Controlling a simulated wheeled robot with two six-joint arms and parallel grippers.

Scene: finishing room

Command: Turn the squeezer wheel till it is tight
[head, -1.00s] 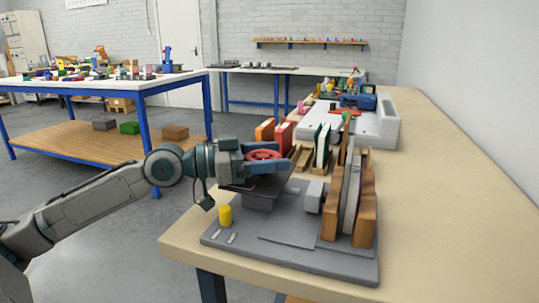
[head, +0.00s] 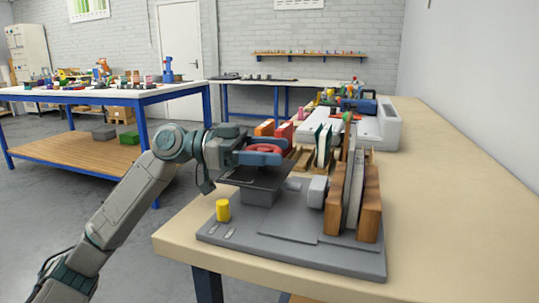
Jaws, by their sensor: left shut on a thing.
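The red squeezer wheel (head: 264,149) sits at the left of the grey squeezer base (head: 290,262), above a dark plate. My left gripper (head: 278,152) is at the wheel and shut on it, with its blue fingers along the wheel's sides. The fingers and wrist hide part of the wheel. A grey pusher block (head: 317,191) stands to the right, close to upright boards (head: 353,195) between wooden blocks (head: 369,205). I cannot tell whether the pusher touches the wood. My right gripper is not in view.
A yellow cylinder (head: 223,210) stands on the base's left side. Coloured books or boards (head: 322,143) stand in wooden racks behind. A white machine (head: 387,128) is farther back. The bench (head: 455,200) is clear at right.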

